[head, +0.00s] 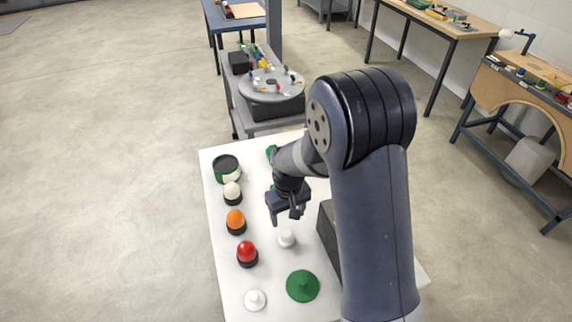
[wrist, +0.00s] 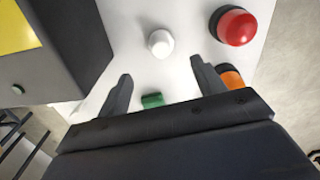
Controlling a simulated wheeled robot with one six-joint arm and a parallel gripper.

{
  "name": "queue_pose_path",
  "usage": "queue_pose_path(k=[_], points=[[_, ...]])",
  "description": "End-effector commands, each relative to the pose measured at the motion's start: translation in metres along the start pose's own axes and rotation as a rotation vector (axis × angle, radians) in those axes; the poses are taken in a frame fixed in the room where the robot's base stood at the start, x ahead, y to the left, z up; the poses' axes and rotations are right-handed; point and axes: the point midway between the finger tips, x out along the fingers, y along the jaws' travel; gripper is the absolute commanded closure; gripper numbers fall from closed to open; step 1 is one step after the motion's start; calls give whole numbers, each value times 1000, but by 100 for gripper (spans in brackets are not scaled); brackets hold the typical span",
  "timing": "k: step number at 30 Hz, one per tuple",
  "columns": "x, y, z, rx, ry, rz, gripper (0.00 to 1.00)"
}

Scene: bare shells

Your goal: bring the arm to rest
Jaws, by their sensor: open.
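My gripper (head: 288,208) hangs above the white table (head: 213,200), with its fingers apart and nothing between them. In the wrist view my gripper (wrist: 160,82) shows its two dark fingers spread. A white knob-like piece (head: 287,239) stands on the table just below and in front of it; it also shows in the wrist view (wrist: 160,43). My arm is bent over the table and hides part of its right side.
A red dome (head: 247,252), an orange dome (head: 235,219) and a white dome (head: 232,190) line the table's left side. A green cone-like piece (head: 302,286), a white piece (head: 255,299) and a dark box (head: 328,238) stand nearby. Floor at left is clear.

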Motion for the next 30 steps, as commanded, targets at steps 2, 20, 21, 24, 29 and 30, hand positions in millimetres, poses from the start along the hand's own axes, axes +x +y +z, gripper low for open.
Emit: queue_pose_path(k=[2,20,21,24,29,30], points=[[4,0,0,0,-1,0,35],[88,0,0,0,-2,0,35],[95,0,0,0,-2,0,35],[111,0,1,0,-3,0,35],[115,0,-1,0,2,0,35],[105,0,-1,0,3,0,35]])
